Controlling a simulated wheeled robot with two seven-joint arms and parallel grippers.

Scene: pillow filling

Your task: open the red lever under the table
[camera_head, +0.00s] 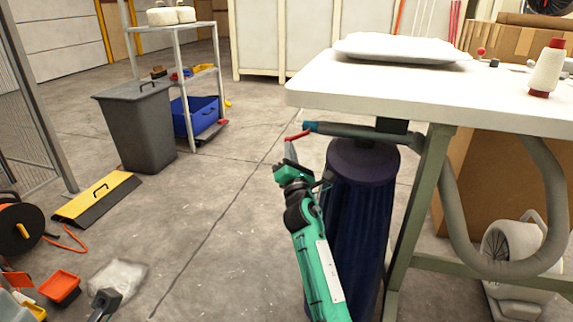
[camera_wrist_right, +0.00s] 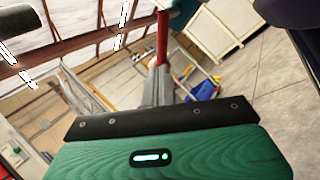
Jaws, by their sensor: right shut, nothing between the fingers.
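The red lever (camera_head: 297,136) sticks out to the left from the teal valve end (camera_head: 311,127) of a grey pipe, just under the white table's (camera_head: 430,88) left edge. My right gripper (camera_head: 290,154) reaches up from below, with its fingertips right under the lever. It is shut and empty. In the right wrist view the lever (camera_wrist_right: 163,38) rises just beyond the grey fingertips (camera_wrist_right: 158,84), and the teal valve part is at the top. I cannot tell whether the fingers touch the lever.
A dark blue cylindrical bag (camera_head: 358,210) hangs under the pipe, close beside my right arm. The green table leg (camera_head: 418,200) stands to its right. A grey bin (camera_head: 140,125) and a shelf rack (camera_head: 180,75) stand at the back left.

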